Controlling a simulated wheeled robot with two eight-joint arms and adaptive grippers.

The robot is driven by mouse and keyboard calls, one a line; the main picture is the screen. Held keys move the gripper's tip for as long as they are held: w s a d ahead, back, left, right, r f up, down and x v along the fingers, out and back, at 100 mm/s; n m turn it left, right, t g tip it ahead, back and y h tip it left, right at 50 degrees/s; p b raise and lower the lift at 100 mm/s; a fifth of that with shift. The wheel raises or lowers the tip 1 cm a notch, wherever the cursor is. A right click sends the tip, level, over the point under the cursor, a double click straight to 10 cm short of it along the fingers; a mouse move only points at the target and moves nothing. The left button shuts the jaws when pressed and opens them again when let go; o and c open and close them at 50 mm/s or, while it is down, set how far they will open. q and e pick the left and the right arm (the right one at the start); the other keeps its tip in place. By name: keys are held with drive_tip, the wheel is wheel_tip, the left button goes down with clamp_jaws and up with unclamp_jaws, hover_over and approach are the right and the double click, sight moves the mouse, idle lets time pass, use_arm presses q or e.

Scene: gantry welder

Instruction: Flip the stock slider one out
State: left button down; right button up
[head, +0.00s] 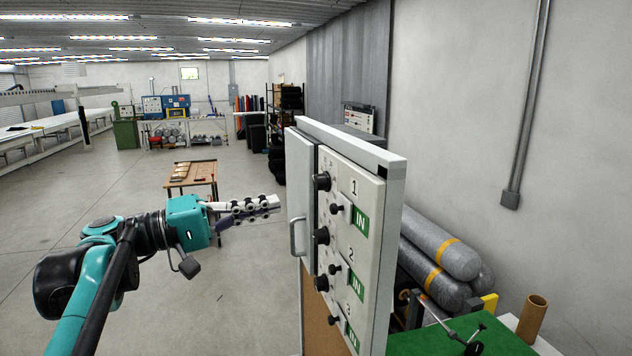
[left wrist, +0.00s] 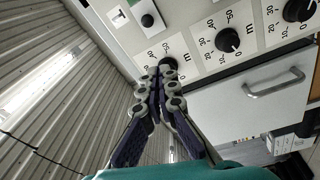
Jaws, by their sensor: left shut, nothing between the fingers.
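A white panel (head: 374,185) stands right of centre in the head view, with numbered rows 1, 2 and 3. Row 1 has a large black knob (head: 321,182), a small black knob (head: 336,209) and a green IN label (head: 361,222). My left gripper (head: 278,203) is shut and empty, left of the panel and pointing towards it. In the left wrist view its fingertips (left wrist: 162,80) overlap a black dial (left wrist: 168,64); contact cannot be told. A small black knob beside green (left wrist: 147,20) and a white plate (left wrist: 119,17) show above. My right gripper is out of view.
A metal handle (head: 297,237) sticks out from the cabinet's left face, below my left gripper. Grey cylinders (head: 440,255) and a green-topped table (head: 450,340) lie right of the panel. A small wooden table (head: 190,174) stands behind; the floor at left is open.

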use_arm(q)
drive_tip(key=shift+w+r, duration=0.1)
drive_tip(key=shift+r, duration=0.25)
